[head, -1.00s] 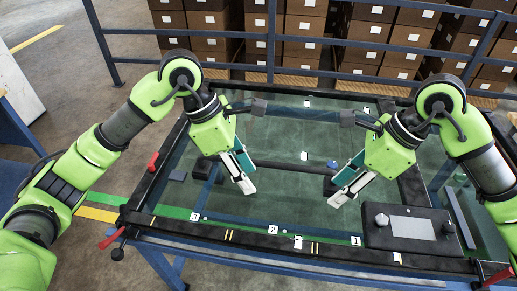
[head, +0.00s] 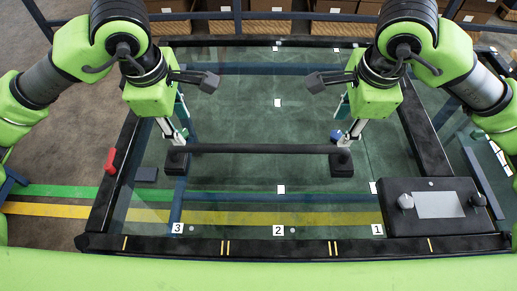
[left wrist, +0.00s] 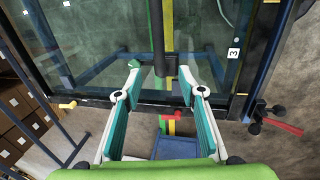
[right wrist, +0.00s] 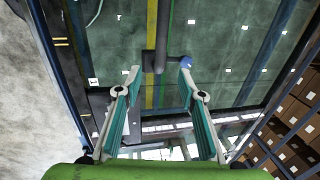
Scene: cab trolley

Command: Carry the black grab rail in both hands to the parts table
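The black grab rail (head: 260,149) lies level across the glass panel (head: 250,110), with a block foot at each end. My left gripper (head: 176,137) is above the rail's left foot (head: 177,162). My right gripper (head: 347,137) is above the right foot (head: 341,163). In the left wrist view the rail (left wrist: 158,35) runs between open fingertips (left wrist: 158,68). In the right wrist view the rail (right wrist: 162,30) also lies between open fingertips (right wrist: 159,71). Contact with the fingers cannot be made out. I cannot identify the parts table.
A dark control box (head: 425,228) with a grey plate and knobs sits on the frame's front right. A red handle (head: 110,162) stands at the left edge. Numbered tags 1 to 3 line the front. Stacked brown boxes (right wrist: 301,118) stand beyond a blue railing.

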